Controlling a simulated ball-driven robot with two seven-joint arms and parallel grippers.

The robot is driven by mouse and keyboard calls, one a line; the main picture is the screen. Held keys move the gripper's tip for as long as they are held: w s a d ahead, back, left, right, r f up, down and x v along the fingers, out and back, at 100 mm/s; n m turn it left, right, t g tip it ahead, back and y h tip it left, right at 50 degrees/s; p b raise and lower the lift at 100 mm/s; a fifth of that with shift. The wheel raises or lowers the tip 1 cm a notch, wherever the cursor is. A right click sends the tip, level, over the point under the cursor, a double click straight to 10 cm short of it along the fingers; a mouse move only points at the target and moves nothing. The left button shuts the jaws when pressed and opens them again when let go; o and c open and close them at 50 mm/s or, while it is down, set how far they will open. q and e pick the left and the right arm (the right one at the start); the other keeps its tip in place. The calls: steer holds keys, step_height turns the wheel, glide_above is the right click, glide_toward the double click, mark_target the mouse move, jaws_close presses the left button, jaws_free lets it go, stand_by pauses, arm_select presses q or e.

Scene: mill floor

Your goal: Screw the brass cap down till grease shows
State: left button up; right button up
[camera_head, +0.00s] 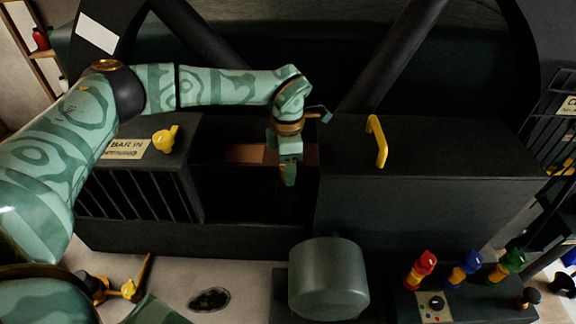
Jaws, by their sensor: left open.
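My left gripper (288,174) is open and points down into the dark gap between the two black housings. Its fingers show almost edge-on, and I see nothing held between them. A copper-brown block (245,153) lies in the gap, just left of and behind the gripper. I cannot pick out the brass cap for certain; the gripper or the dark gap may hide it. No grease can be made out. My right gripper is not in view.
A yellow knob (166,139) sits on the left housing beside a label (126,149). A yellow handle (377,141) stands on the right housing (430,150). A grey cylinder (328,280) stands in front. Red, blue and green knobs top the panel (465,298) at lower right.

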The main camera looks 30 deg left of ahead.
arm_select(q)
steer(key=shift+f, duration=0.4)
steer(key=c, duration=1)
